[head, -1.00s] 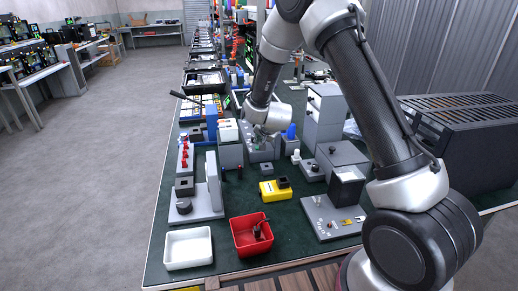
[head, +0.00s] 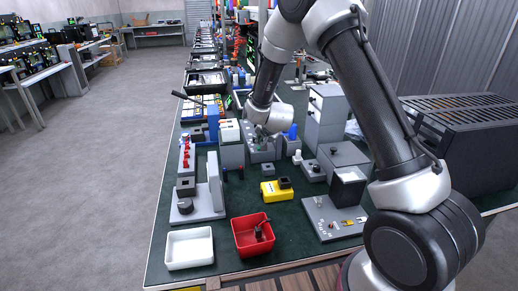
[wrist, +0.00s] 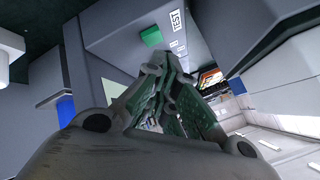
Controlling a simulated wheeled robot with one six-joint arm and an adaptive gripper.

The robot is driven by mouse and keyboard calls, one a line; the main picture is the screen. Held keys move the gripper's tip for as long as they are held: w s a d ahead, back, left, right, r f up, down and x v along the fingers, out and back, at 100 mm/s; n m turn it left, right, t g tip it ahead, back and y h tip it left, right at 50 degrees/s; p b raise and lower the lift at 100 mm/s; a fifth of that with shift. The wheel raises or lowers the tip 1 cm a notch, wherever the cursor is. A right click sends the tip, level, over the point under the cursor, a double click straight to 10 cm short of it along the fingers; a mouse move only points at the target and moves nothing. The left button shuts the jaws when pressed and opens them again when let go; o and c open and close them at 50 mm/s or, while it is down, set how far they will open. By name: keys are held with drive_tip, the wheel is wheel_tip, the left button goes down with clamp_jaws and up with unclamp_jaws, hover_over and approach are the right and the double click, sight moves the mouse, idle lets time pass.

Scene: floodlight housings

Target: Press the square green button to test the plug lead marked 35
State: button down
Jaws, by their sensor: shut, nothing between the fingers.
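The square green button (wrist: 151,37) sits on a grey panel (wrist: 110,25) in the wrist view, with a white TEST label (wrist: 177,20) beside it. My gripper (wrist: 158,66) is shut and empty. Its fingertips appear just below the button in the picture; I cannot tell whether they touch the panel. In the head view my gripper (head: 263,132) is over a grey fixture (head: 262,155) in the middle of the bench, and the arm and fingers hide the button there. I cannot make out a plug lead marked 35.
Grey blocks and a tall grey box (head: 325,118) stand close around the fixture. A yellow block (head: 270,195), a red tray (head: 243,246) and a white tray (head: 189,248) are nearer the bench's front. A blue part (wrist: 66,109) shows beside my gripper in the wrist view.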

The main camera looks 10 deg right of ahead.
drive_tip(key=shift+f, duration=0.15)
drive_tip(key=shift+f, duration=0.3)
drive_tip(key=shift+f, duration=0.4)
idle(1.0)
drive_tip(key=shift+r, duration=0.85)
drive_tip(key=shift+r, duration=2.5)
